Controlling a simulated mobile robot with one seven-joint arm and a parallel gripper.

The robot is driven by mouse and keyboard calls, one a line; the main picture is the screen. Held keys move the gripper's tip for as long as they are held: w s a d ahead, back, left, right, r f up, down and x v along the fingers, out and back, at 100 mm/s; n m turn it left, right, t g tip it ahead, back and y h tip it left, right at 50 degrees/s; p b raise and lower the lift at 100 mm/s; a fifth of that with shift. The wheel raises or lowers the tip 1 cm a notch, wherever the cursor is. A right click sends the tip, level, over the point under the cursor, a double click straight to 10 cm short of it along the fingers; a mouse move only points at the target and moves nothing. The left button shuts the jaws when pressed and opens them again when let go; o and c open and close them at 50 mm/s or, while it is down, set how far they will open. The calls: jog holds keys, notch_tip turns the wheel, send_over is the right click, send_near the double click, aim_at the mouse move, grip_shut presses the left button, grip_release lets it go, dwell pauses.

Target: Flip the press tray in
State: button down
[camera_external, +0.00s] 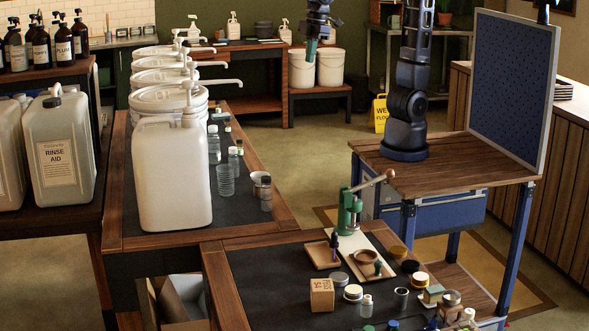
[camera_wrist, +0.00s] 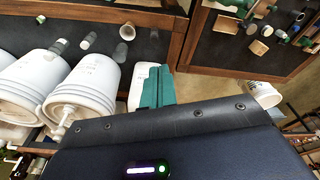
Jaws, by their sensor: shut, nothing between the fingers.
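A green press (camera_external: 349,212) with a wooden-ended lever stands on the front table. I cannot tell which piece is the press tray. The press also shows, cut off, at the top right of the wrist view (camera_wrist: 243,8). My gripper (camera_external: 310,58) is high above the floor, behind and left of the press and well apart from it. Its teal fingers (camera_wrist: 152,92) are shut and empty.
White pump buckets (camera_external: 168,105) and a white jug (camera_external: 172,175) line the left table. Jars, bottles and a small box (camera_external: 321,294) crowd the front table. A blue pegboard (camera_external: 510,90) rises right of my base. Open floor lies below my gripper.

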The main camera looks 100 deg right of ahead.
jog(key=w+a+f+n+g, duration=0.1)
jog(key=w+a+f, duration=0.3)
jog(key=a, duration=0.6)
jog(key=w+a+f+n+g+h, duration=0.1)
jog(key=w+a+f+n, duration=0.15)
jog(key=a, duration=0.85)
jog(key=w+a+f+n, duration=0.1)
jog(key=w+a+f, duration=0.35)
jog(key=a, duration=0.55)
jog(key=s+a+f+n, duration=0.1)
jog(key=s+a+f, duration=0.2)
jog(key=a+f, duration=0.5)
jog(key=s+a+f+n+g+h, duration=0.1)
jog(key=s+a+f, duration=0.3)
jog(key=a+f, duration=0.4)
jog(key=s+a+f+n+h, duration=0.1)
jog(key=s+a+f, duration=0.3)
jog(key=a+f, duration=0.4)
jog(key=a+n, duration=0.1)
jog(key=a, duration=0.4)
jog(key=shift+a+f+g, duration=0.3)
jog(key=shift+a, duration=0.1)
